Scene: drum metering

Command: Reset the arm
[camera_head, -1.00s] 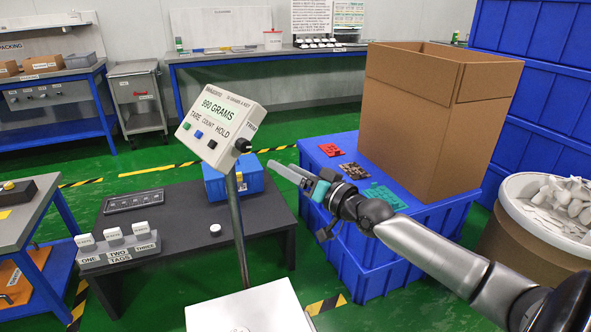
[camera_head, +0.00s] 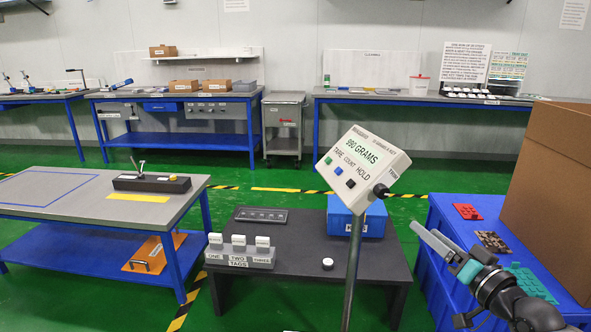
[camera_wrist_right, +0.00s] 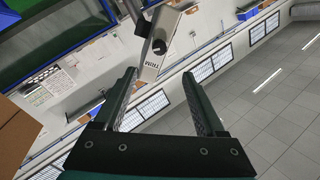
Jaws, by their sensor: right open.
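My right gripper (camera_head: 438,244) is at the right of the head view, above the blue crate, with nothing between its fingers. In the right wrist view its two fingers (camera_wrist_right: 165,100) stand wide apart and empty. The scale display (camera_head: 362,168) on its post reads 990 GRAMS and stands left of the gripper, apart from it. The display also shows edge-on beyond the fingers in the right wrist view (camera_wrist_right: 158,45). My left gripper is in neither view.
A blue crate (camera_head: 432,290) carries red, brown and teal pieces beside a tall cardboard box (camera_head: 556,190). A dark low table (camera_head: 300,250) holds a tag stand (camera_head: 240,257) and a blue bin (camera_head: 343,220). A grey workbench (camera_head: 60,215) stands at the left. Green floor lies open between.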

